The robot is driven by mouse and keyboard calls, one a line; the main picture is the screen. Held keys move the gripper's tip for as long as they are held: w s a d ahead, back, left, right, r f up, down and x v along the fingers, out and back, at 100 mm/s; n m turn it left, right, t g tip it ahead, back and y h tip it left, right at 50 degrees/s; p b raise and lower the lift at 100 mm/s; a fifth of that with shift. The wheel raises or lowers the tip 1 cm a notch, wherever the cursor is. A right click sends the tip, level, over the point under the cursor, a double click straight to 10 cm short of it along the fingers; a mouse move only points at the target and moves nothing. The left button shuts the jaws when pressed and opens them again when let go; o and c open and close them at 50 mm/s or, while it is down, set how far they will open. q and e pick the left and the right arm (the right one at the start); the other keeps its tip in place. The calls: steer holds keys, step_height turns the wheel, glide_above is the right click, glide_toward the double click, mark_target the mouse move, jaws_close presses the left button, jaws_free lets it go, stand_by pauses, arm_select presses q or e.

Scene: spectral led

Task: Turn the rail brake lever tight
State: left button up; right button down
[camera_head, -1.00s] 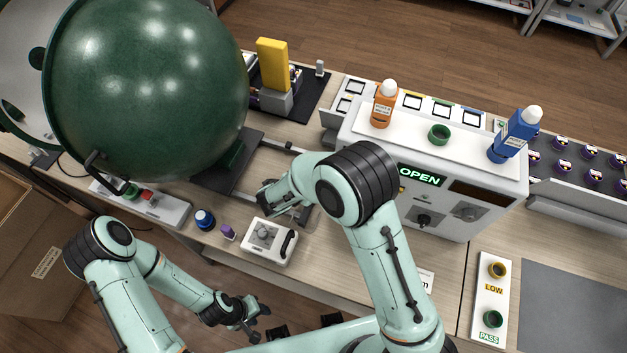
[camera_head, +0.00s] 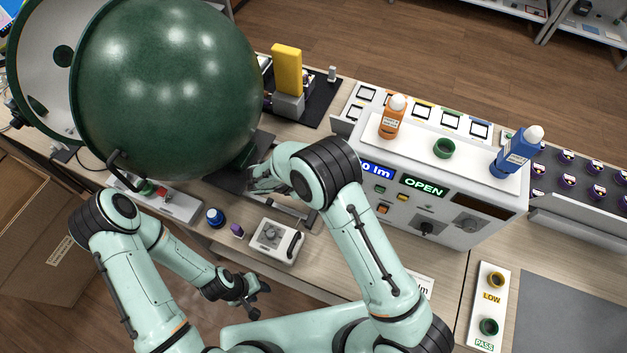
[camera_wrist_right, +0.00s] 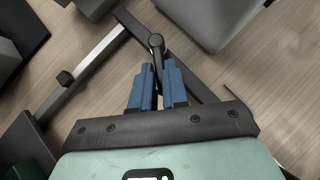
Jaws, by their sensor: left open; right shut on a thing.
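The rail brake lever (camera_wrist_right: 156,42) is a short black lever with a rounded end, in the right wrist view. My right gripper (camera_wrist_right: 157,85) has its blue fingers shut on it, one on each side. In the head view this gripper (camera_head: 256,181) reaches down beside the base of the large green sphere (camera_head: 170,90); the lever is hidden there. The rail (camera_head: 290,210) runs along the bench near my right wrist, and a grey rail bar (camera_wrist_right: 85,72) crosses the wrist view. My left gripper (camera_head: 250,297) is open and empty, low in front of the bench.
A small white control box (camera_head: 275,243), a blue-capped item (camera_head: 215,217) and a purple piece (camera_head: 237,230) stand near the bench's front edge. A white meter (camera_head: 455,205) reading OPEN stands to the right. A cardboard box (camera_head: 35,235) is at the left.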

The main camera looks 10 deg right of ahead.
steer(key=shift+r, duration=0.1)
steer(key=c, duration=1.1)
jaws_free()
steer(key=shift+c, duration=0.2)
steer(key=v, duration=1.3)
steer(key=shift+a, duration=0.15)
